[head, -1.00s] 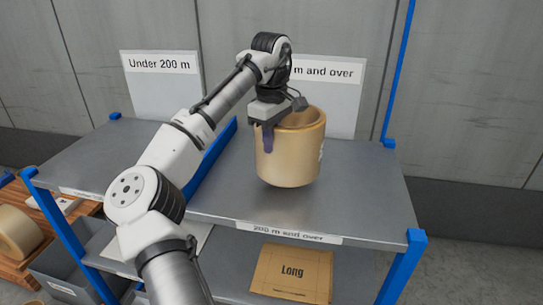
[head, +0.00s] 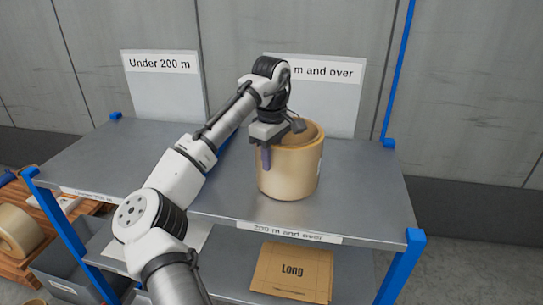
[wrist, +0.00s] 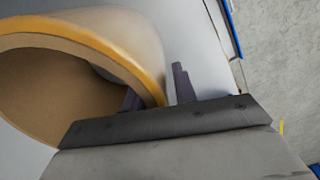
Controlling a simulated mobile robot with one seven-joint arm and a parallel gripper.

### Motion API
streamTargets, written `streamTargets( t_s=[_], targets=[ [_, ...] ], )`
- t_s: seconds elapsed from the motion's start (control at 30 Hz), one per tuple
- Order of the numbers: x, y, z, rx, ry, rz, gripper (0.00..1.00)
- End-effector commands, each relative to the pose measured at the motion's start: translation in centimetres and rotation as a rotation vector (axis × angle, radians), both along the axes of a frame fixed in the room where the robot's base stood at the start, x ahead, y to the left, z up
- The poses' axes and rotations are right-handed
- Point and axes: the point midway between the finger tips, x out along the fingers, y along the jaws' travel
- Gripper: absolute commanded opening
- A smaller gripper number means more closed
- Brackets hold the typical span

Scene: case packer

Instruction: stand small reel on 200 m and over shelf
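The small reel (head: 292,178), a tan ring-shaped roll with a wide hollow core, stands upright on the shelf marked "200 m and over" (head: 365,205). Its base appears to rest on the grey surface. My gripper (head: 266,152) is at its left rim, pointing down. In the wrist view, the reel's wall (wrist: 152,85) lies between my two fingers. One finger is inside the core, mostly hidden; the other (wrist: 181,82) is outside, with a narrow gap to the wall. My gripper looks open around the wall.
An "Under 200 m" sign (head: 162,85) stands back left; another sign (head: 330,95) stands behind the reel. A blue post (head: 398,75) rises at the back right. A "Long" carton (head: 291,272) lies below. Another reel (head: 14,232) sits far left. Shelf right of the reel is clear.

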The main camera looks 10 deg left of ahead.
Motion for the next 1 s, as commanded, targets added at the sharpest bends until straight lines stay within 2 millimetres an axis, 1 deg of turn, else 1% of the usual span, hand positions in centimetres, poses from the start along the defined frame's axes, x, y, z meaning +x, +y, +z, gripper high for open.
streamTargets(
  t_s=[0.03,0.07,0.33,0.47,0.57,0.9,1.0],
  targets=[
    [0.0,0.0,0.0,0.0,0.0,0.0,0.34],
    [0.0,0.0,0.0,0.0,0.0,0.0,0.37],
    [0.0,0.0,0.1,0.0,0.0,0.0,0.37],
    [0.0,0.0,0.8,0.002,-0.002,0.001,0.37],
    [0.0,0.0,2.0,0.004,-0.003,0.001,0.37],
    [0.0,0.0,8.2,0.004,-0.003,0.001,0.37],
    [0.0,0.0,9.7,0.003,-0.002,0.002,0.37]
  ],
)
